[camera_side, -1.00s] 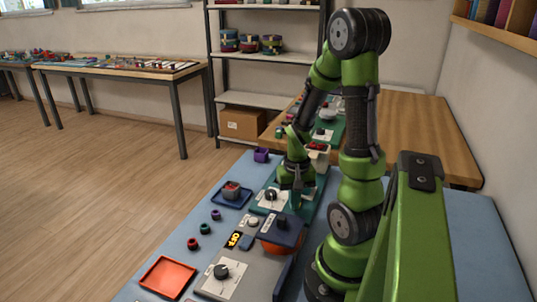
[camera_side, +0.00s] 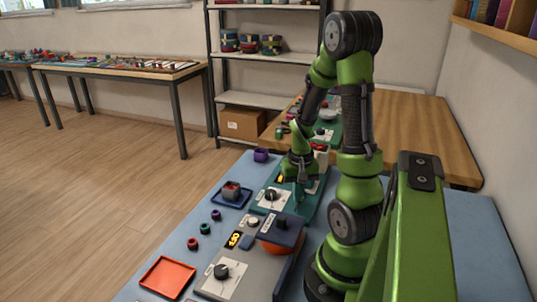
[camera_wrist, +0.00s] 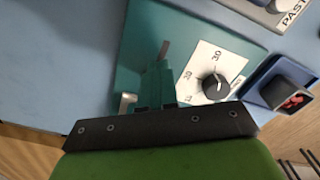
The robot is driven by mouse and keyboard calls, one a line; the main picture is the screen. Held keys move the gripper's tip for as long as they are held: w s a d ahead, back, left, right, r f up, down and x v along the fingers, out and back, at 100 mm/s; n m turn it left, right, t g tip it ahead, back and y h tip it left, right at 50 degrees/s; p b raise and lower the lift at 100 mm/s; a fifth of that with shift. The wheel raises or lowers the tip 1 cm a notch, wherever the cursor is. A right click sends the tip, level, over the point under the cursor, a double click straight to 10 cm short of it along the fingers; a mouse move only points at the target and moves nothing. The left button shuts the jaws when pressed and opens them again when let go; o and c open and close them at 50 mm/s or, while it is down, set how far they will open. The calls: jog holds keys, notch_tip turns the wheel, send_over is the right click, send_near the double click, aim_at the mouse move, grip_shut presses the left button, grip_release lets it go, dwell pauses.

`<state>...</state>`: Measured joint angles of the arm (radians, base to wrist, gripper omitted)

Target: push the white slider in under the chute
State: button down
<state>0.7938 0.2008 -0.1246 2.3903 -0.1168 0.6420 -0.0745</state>
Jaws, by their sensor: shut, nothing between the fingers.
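My gripper (camera_side: 300,200) is shut and empty over the teal board (camera_side: 268,212) in the side view. In the wrist view its shut teal fingers (camera_wrist: 156,85) reach over the same board. A white flat piece (camera_side: 313,187), which looks like the slider, lies just right of the fingers in the side view. A pale piece (camera_wrist: 127,104) shows left of the fingers in the wrist view; I cannot tell if it is the slider or if they touch. A white upright box with red on top (camera_side: 321,157), perhaps the chute, stands behind my gripper, partly hidden by my arm.
A black dial on a white plate (camera_wrist: 215,82) is close to the fingers. A blue tray (camera_side: 229,199) holding a grey box lies left of the board. A grey station with an orange and navy part (camera_side: 280,236) stands in front. Small rings and an orange tray (camera_side: 168,278) are further left.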

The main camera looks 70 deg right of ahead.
jog(key=shift+d, duration=2.3)
jog(key=shift+a, duration=0.2)
jog(key=shift+a, duration=0.45)
notch_tip(320, 180, up, 11)
jog(key=w+a+r+n+t, duration=0.1)
jog(key=w+a+r+t, duration=0.1)
jog(key=w+a, duration=0.3)
jog(key=w+a+r+n+t, duration=0.1)
jog(key=w+a+r+t, duration=0.1)
jog(key=a, duration=0.5)
jog(key=a+r+n+t+y, duration=0.1)
jog(key=a+r+n, duration=0.2)
jog(key=a, duration=0.5)
jog(key=a+r+n+t+y, duration=0.1)
jog(key=a+r+n+t, duration=0.1)
jog(key=a, duration=0.6)
jog(key=shift+a+r+n, duration=0.15)
jog(key=shift+r+n, duration=0.35)
